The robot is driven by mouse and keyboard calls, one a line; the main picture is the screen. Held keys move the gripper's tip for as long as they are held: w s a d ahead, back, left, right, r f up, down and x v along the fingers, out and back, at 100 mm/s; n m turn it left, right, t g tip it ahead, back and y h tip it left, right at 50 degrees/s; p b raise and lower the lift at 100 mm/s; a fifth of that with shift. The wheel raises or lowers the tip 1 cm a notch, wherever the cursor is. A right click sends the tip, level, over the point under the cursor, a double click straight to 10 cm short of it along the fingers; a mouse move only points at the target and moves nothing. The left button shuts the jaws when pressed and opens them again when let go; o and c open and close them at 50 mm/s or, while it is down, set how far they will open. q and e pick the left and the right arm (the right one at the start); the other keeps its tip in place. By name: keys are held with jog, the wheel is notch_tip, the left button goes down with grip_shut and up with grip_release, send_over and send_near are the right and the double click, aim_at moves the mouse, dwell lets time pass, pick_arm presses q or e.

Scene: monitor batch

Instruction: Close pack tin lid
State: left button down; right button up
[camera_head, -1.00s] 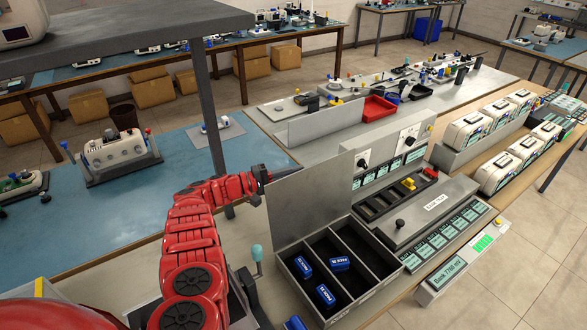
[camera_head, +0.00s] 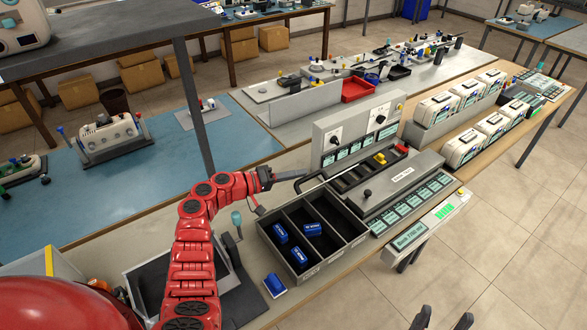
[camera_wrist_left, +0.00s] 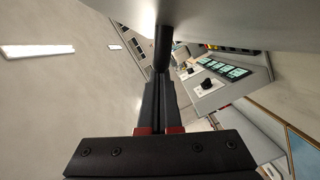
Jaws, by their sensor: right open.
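The pack tin (camera_head: 335,262) is a dark open tray with three compartments on the bench; several blue packs, one of them (camera_head: 299,257), lie inside. Its grey lid no longer shows as a broad panel in the head view and seems nearly edge-on. In the left wrist view a grey plate, apparently the lid (camera_wrist_left: 205,14), fills the top. My left gripper (camera_head: 266,178) is behind the tin's left side. Its fingers (camera_wrist_left: 161,85) are close together around a dark rod that meets this plate. My right gripper (camera_head: 442,322) is open and empty at the bottom edge, clear of the tin.
A loose blue pack (camera_head: 275,285) lies on the bench left of the tin. A grey open bin (camera_head: 228,282) stands beside my left arm. Floor is free at lower right.

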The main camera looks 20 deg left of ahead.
pick_arm(q)
jog(key=s+d+f+m+y+b, duration=0.1)
jog(key=s+d+f+m+b, duration=0.2)
jog(key=f+b, duration=0.4)
jog(key=s+d+f+m+y+b, duration=0.1)
jog(key=s+d+f+m+b, duration=0.2)
jog(key=s+d+f+b, duration=0.2)
jog(key=d+f+b, duration=0.3)
jog(key=b, duration=0.4)
jog(key=shift+s+m, duration=0.3)
jog(key=shift+m, duration=0.1)
